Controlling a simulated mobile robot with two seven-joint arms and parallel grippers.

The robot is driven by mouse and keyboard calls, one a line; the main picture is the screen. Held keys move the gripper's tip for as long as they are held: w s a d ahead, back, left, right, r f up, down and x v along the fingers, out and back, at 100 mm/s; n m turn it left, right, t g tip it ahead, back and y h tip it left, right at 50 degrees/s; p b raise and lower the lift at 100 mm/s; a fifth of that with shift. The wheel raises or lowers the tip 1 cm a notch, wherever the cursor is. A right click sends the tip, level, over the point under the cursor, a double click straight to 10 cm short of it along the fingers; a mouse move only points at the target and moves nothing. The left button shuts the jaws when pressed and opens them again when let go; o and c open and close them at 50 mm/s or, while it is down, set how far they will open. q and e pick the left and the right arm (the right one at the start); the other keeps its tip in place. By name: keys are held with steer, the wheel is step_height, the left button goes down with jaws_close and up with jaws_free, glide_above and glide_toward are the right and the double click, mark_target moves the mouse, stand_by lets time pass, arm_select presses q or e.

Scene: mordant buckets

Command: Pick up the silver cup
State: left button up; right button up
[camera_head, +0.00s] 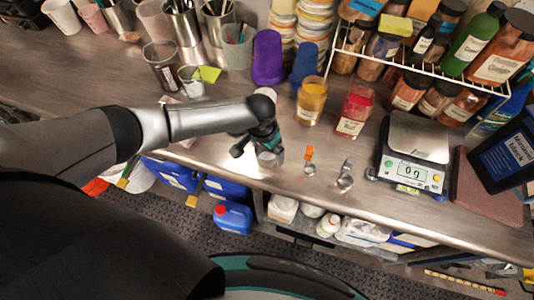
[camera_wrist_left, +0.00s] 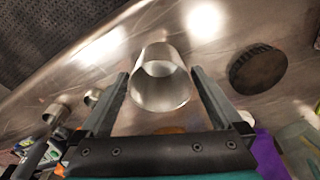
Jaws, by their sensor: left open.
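The silver cup (camera_wrist_left: 160,85) stands on the steel counter in the left wrist view, its round open mouth facing the camera. My left gripper (camera_wrist_left: 160,72) is open, with one finger on each side of the cup. A gap shows between the cup and each finger, so the cup is not gripped. In the head view my left gripper (camera_head: 264,153) is low over the counter near its front edge and hides most of the cup. My right gripper is not in view.
A dark round lid-like object (camera_wrist_left: 258,69) lies beside the right finger in the wrist view. Small metal scoops (camera_head: 344,181), a scale (camera_head: 410,172), a yellow jar (camera_head: 311,103) and a red-lidded jar (camera_head: 354,114) stand to the right. A purple cup (camera_head: 268,60) is behind.

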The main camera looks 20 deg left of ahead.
arm_select(q)
steer(key=shift+c, duration=0.4)
steer(key=c, duration=1)
steer(key=shift+r, duration=0.1)
steer(key=shift+r+p, duration=0.95)
steer(key=shift+r, duration=9.05)
